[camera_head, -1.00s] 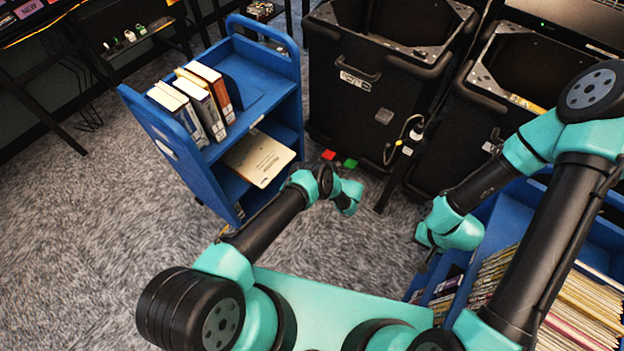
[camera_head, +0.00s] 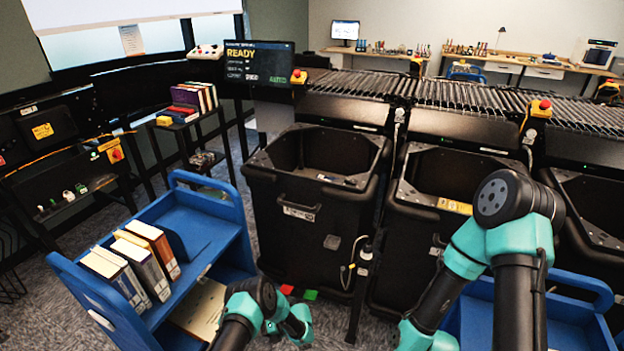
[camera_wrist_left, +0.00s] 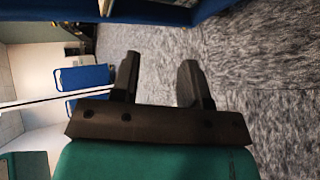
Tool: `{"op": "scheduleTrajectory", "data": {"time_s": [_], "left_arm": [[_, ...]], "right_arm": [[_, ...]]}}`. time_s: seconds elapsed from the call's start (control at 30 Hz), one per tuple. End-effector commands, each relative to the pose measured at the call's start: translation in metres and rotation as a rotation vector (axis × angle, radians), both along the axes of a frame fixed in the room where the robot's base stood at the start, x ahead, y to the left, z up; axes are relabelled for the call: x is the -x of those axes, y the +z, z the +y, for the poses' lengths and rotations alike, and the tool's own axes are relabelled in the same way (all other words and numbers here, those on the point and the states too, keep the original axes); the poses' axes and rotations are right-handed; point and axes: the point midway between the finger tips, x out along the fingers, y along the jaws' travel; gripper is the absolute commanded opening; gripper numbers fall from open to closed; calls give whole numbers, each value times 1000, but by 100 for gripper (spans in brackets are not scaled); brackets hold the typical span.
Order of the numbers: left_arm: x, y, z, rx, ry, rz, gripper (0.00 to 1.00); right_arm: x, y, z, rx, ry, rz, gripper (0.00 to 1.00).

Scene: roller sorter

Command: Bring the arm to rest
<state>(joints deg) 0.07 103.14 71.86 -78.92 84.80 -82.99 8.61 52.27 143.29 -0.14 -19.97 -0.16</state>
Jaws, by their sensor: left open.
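My left arm (camera_head: 245,308) is folded low in the head view, beside the blue book cart. Its jaws are not clear there. In the left wrist view my left gripper (camera_wrist_left: 158,75) has its two dark fingers spread apart with nothing between them, over grey carpet. My right arm (camera_head: 522,250) bends down at the right of the head view, in front of the black bins. Its jaws are not in view.
The blue cart (camera_head: 212,215) holds several upright books (camera_head: 137,262). Black bins (camera_head: 305,220) stand below a roller conveyor (camera_head: 465,97). A screen (camera_head: 258,62) reads READY.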

Motion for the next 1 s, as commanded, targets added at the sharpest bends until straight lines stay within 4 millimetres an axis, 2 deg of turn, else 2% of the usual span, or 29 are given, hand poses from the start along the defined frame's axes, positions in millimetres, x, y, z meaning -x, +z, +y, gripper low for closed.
{"op": "scheduleTrajectory", "data": {"time_s": [0.1, 0.27, 0.47, 0.77, 1.0], "left_arm": [[25, 4, 8, 141, 197, -76, 41], [64, 17, 7, 288, 511, -195, 41], [109, 48, -4, 388, 958, -354, 41], [160, 118, -19, 361, 1687, -623, 41], [190, 183, -11, 199, 2271, -871, 41]], "right_arm": [[0, 0, 0, 0, 0, 0, 43], [0, 0, 0, 0, 0, 0, 43], [0, 0, 0, 0, 0, 0, 43], [0, 0, 0, 0, 0, 0, 43], [0, 0, 0, 0, 0, 0, 43]]}}
